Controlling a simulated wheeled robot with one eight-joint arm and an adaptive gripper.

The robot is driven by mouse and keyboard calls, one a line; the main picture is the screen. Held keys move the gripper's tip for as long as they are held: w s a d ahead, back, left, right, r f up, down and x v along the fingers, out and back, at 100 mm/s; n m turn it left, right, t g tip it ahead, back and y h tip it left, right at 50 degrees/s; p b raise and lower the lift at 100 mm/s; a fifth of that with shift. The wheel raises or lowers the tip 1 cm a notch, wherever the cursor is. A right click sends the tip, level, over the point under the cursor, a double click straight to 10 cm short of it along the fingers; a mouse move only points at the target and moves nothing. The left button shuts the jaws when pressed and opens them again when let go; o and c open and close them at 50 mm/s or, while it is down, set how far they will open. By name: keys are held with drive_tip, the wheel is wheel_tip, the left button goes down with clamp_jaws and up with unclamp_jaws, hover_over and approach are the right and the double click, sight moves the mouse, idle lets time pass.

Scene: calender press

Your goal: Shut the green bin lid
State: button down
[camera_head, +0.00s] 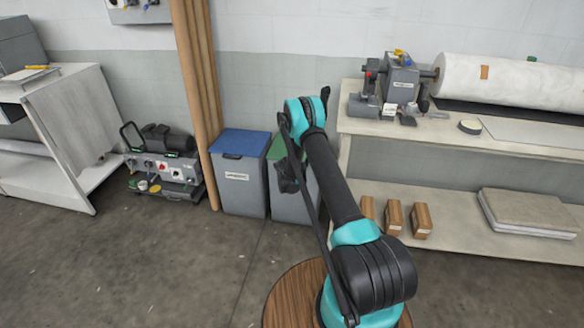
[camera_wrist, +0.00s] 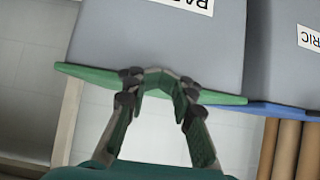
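The green bin lid (camera_head: 277,149) tops the grey bin (camera_head: 291,207) in the head view, flat and much like the blue lid beside it. In the wrist view, which looks upside down, the lid (camera_wrist: 90,73) is a thin green strip along the bin's (camera_wrist: 155,40) top edge. I cannot tell whether a small gap is left under it. My gripper (camera_head: 289,178) is at the green bin's front, hiding part of the lid and bin. In the wrist view my gripper (camera_wrist: 158,84) has its fingers apart at the lid's edge; contact is unclear.
A grey bin with a blue lid (camera_head: 240,143) stands close on the left, with brown tubes (camera_head: 197,85) beyond it. A bench (camera_head: 500,133) with a roll and small tools stands on the right. The floor (camera_head: 150,260) in front is clear.

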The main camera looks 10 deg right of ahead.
drive_tip(key=v, duration=1.3)
drive_tip(key=s+d+r+n+g+y, duration=0.15)
drive_tip(key=s+d+r, duration=0.25)
drive_tip(key=s+r, duration=0.55)
drive_tip(key=s+d+r+g+h, duration=0.1)
drive_tip(key=s+d+r+g, duration=0.15)
drive_tip(key=s+r, duration=0.7)
drive_tip(key=s+r+n+g+y, duration=0.1)
drive_tip(key=s+r+n+y, duration=0.1)
drive_tip(key=s, duration=2.7)
drive_tip(key=shift+d+g+y, duration=0.3)
drive_tip(key=shift+d+y, duration=0.05)
drive_tip(key=shift+d, duration=0.1)
drive_tip(key=shift+w+r, duration=0.1)
